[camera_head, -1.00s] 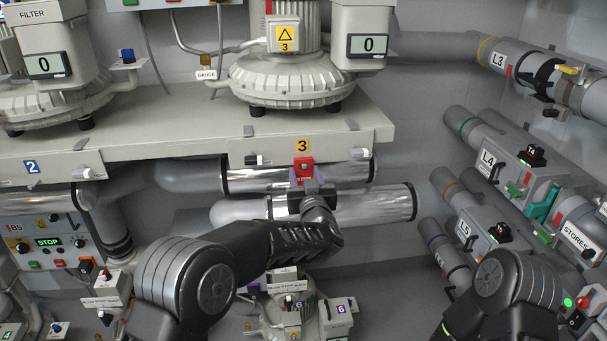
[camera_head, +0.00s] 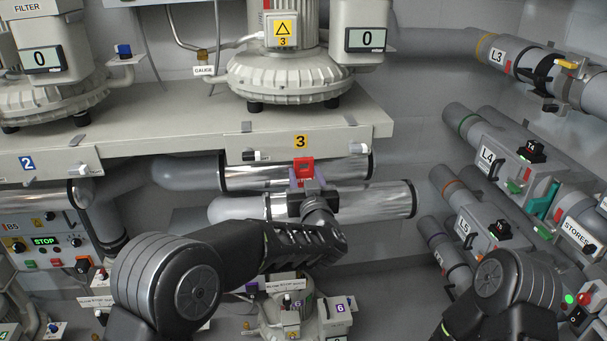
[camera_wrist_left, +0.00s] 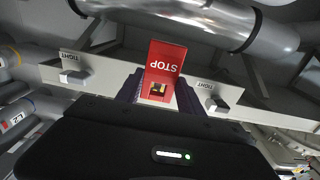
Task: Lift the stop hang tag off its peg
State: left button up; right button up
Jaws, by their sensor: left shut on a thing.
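The red stop hang tag (camera_head: 303,167) is at the front edge of the shelf, just below the yellow 3 label. In the left wrist view the tag (camera_wrist_left: 164,68) shows its STOP lettering upside down and a small square opening with something yellowish in it. My left gripper (camera_head: 305,184) is shut on the lower part of the tag, with a finger on each side of it. The peg itself is hard to make out, so I cannot tell whether the tag is still around it. My right gripper is not in view; only its dark arm shows at lower right.
White-knobbed clamps (camera_head: 252,156) stand on both sides of the tag along the shelf edge (camera_head: 200,147). Shiny pipes (camera_head: 375,201) run just behind and below the gripper. A blower (camera_head: 283,78) sits above on the shelf. Valves and pipes line the right wall.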

pick_arm(q)
jog(key=s+d+b, duration=0.2)
jog(key=s+b, duration=0.1)
jog(key=s, duration=1.1)
jog(key=shift+s, duration=0.25)
jog(key=shift+d+r+p, duration=0.1)
jog(key=shift+r+p, duration=0.3)
jog(key=shift+r, duration=0.05)
jog(key=shift+s, duration=0.15)
jog(key=s+d, duration=0.1)
jog(key=s, duration=0.5)
jog(key=shift+s, duration=0.3)
dwell(1.0)
dwell(0.4)
